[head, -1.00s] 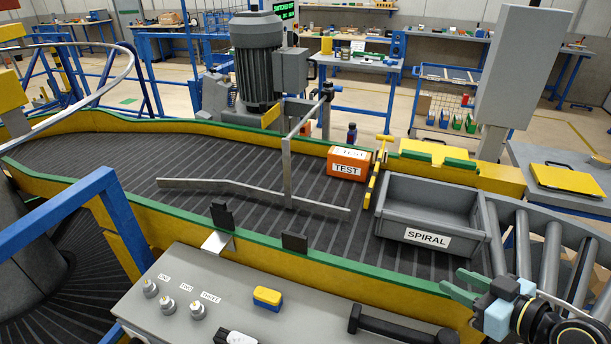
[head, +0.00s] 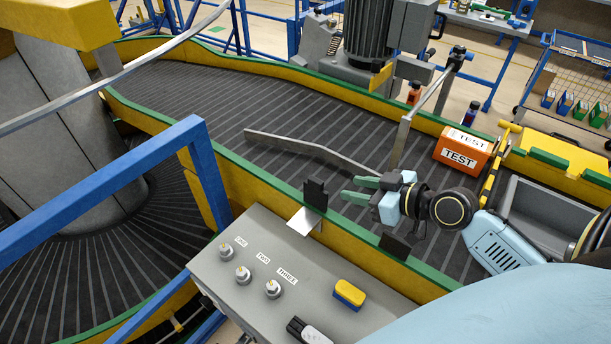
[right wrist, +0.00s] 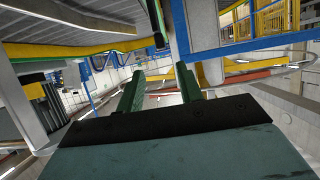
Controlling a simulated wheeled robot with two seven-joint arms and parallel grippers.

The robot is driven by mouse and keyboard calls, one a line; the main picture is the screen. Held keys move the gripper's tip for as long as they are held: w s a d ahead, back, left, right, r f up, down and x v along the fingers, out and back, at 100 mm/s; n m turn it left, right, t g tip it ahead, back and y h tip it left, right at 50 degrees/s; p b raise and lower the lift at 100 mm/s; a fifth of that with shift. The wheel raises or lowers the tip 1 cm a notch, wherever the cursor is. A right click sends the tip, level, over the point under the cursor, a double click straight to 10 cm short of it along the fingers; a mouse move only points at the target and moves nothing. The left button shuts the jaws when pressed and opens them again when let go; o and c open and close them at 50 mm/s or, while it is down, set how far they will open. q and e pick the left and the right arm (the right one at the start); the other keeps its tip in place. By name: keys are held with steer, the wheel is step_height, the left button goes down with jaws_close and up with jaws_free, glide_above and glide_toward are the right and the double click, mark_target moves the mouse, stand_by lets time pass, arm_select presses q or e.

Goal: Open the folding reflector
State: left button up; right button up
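A black upright plate (head: 315,194) with a silver bracket (head: 303,221) stands on the green near rail of the conveyor in the head view. A second black plate (head: 395,246) sits farther right on the same rail. Which of them is the folding reflector I cannot tell for sure. My right gripper (head: 348,189) has green fingers pointing left, just right of the upright plate, with a small gap visible. In the right wrist view its fingers (right wrist: 158,80) are apart with nothing between them. My left gripper is not in view.
A grey control box (head: 300,270) with several knobs and a yellow-blue block (head: 349,294) is below the rail. A metal guide bar (head: 310,148) crosses the conveyor. An orange TEST box (head: 461,153) and grey bin (head: 545,215) lie right. A blue frame (head: 207,170) stands left.

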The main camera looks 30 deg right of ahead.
mark_target(318, 181)
steer(key=p+x, duration=0.1)
steer(key=x, duration=1.1)
steer(key=shift+a+r, duration=0.1)
jaws_close()
